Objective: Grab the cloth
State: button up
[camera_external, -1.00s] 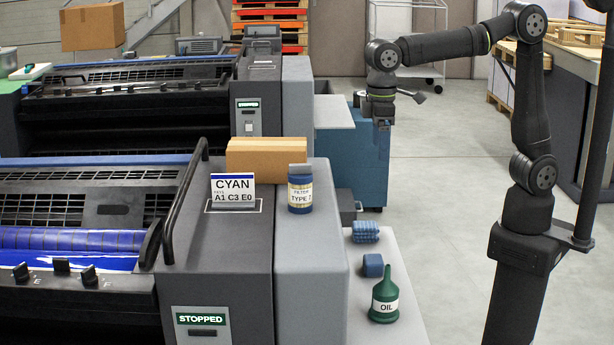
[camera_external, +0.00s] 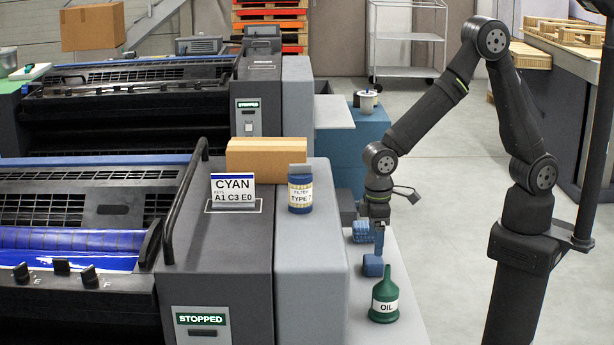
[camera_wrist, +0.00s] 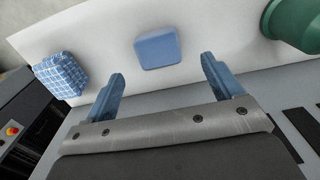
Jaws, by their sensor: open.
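A blue checked, folded-looking piece, apparently the cloth (camera_external: 362,231), lies on the pale side shelf beside the press. The cloth is at the far left of the wrist view (camera_wrist: 60,76). A plain blue block (camera_external: 372,267) lies nearer on the same shelf; in the wrist view the block (camera_wrist: 158,48) sits ahead of the gap between my fingers. My gripper (camera_external: 379,248) points down close above the plain block, with the cloth just behind it. In the wrist view my gripper (camera_wrist: 162,70) is open, with nothing between its blue fingers.
A green oil bottle (camera_external: 384,297) stands at the front of the shelf (camera_external: 405,265), right of the block in the wrist view (camera_wrist: 295,25). The grey press housing (camera_external: 310,240) borders the shelf on the left. A blue cabinet (camera_external: 350,150) with a cup (camera_external: 367,101) stands behind.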

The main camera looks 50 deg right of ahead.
aim_at(374, 259)
jog(key=shift+w+f, duration=0.15)
jog(key=shift+f, duration=3.55)
jog(key=c, duration=1.1)
jog(key=shift+o, duration=0.2)
